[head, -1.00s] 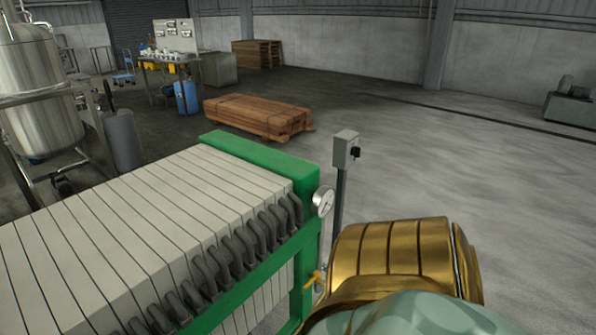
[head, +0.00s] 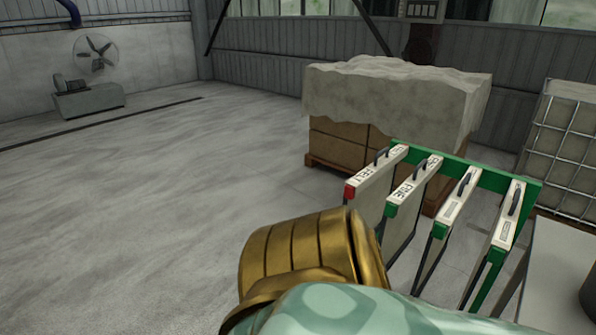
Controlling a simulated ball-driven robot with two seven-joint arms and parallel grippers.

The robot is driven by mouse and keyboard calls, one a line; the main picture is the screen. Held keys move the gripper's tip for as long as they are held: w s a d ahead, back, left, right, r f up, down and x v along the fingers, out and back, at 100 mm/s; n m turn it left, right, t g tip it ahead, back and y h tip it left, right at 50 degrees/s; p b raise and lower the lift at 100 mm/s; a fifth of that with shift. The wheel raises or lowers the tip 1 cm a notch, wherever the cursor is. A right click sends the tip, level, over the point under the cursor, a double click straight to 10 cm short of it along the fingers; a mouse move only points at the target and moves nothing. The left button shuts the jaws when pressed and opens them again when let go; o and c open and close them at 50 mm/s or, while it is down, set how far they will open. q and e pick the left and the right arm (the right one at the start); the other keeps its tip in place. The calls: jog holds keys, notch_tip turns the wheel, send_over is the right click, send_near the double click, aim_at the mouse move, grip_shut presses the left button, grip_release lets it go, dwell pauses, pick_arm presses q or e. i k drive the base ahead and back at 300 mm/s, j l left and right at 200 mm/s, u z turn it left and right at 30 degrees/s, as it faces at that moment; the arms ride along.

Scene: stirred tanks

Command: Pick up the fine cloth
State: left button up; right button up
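Several pale flat panels with dark handles hang in a green rack (head: 440,163) at the right of the head view. The fine cloth is likely among them. The leftmost panel (head: 372,195) has a red corner and dark lettering on its top bar. The second panel (head: 403,212) has a green corner and lettering that may read "FINE", but it is too small to be sure. The two panels to the right (head: 452,207) (head: 507,222) carry small labels that I cannot read. Neither of my grippers is in view.
A pallet of brown boxes (head: 338,142) under a pale cover (head: 390,95) stands behind the rack. A caged white tank (head: 565,150) and a pale table (head: 560,262) are at the right. A fan (head: 97,52) is at the far left. The grey floor (head: 180,180) on the left is clear.

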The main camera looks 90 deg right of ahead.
aim_at(396, 233)
jog(key=z, duration=3.55)
jog(key=u, duration=5.95)
jog(key=z, duration=5.5)
